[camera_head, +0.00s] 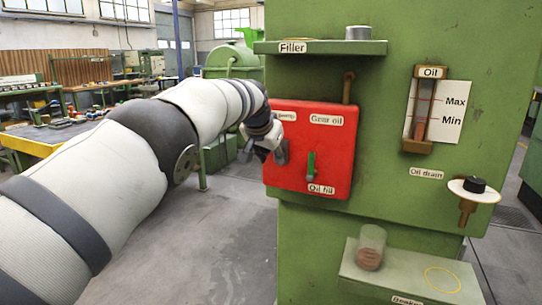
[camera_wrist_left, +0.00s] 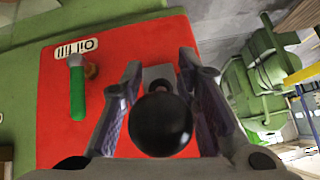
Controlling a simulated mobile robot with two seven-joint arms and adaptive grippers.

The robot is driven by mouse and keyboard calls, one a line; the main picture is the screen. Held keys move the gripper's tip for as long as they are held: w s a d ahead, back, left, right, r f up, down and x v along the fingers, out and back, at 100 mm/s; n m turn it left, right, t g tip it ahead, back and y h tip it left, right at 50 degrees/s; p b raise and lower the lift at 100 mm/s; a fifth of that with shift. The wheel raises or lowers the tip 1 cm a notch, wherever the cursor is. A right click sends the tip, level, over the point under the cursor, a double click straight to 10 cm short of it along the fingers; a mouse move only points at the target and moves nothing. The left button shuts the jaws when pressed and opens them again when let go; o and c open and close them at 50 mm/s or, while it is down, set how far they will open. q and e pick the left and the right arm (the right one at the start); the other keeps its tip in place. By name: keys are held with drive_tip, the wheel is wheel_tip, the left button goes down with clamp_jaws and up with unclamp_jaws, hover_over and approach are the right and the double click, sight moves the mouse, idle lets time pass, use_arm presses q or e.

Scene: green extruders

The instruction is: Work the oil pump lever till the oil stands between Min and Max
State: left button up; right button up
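The red pump box (camera_head: 340,135), labelled Gear oil, is on the green machine. My left gripper (camera_head: 282,152) is at its left side. In the left wrist view, a black ball knob (camera_wrist_left: 160,122), which looks like the pump lever's end, sits between my left gripper's fingers (camera_wrist_left: 160,62). The lever's shaft is mostly hidden. The oil gauge (camera_head: 423,108) has Max and Min marks; its tube looks darker low down, around Min, but the exact level is too small to tell. The green oil fill handle (camera_head: 311,164) points up.
A filler shelf (camera_head: 350,48) with a grey cap (camera_head: 358,32) is above the box. An oil drain (camera_head: 472,187) with a black knob is at right. A glass beaker (camera_head: 371,247) stands on the lower ledge (camera_head: 410,270). The floor at left is clear.

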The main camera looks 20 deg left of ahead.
use_arm(q)
drive_tip(key=v, duration=1.2)
drive_tip(key=o, duration=0.3)
drive_tip(key=shift+a+f, duration=0.1)
drive_tip(key=shift+f, duration=0.1)
drive_tip(key=shift+o, duration=0.3)
wheel_tip(320, 180, down, 7)
drive_tip(key=shift+n+p, duration=0.3)
drive_tip(key=shift+n, duration=0.1)
drive_tip(key=n+t+y+p, duration=0.3)
drive_tip(key=n+t+p, duration=0.15)
drive_tip(key=t, duration=0.45)
approach(264, 152)
drive_tip(key=b+x, duration=0.2)
drive_tip(key=x, duration=0.8)
drive_tip(key=shift+w+a, duration=0.1)
drive_tip(key=shift+w, duration=0.15)
drive_tip(key=shift+w+a+r, duration=0.1)
drive_tip(key=shift+w+r, duration=0.05)
drive_tip(key=shift+w, duration=0.4)
clamp_jaws()
use_arm(e)
drive_tip(key=shift+t, duration=0.5)
drive_tip(key=w+r, duration=0.2)
drive_tip(key=r, duration=0.1)
drive_tip(key=shift+w+r, duration=0.1)
drive_tip(key=shift+w, duration=0.25)
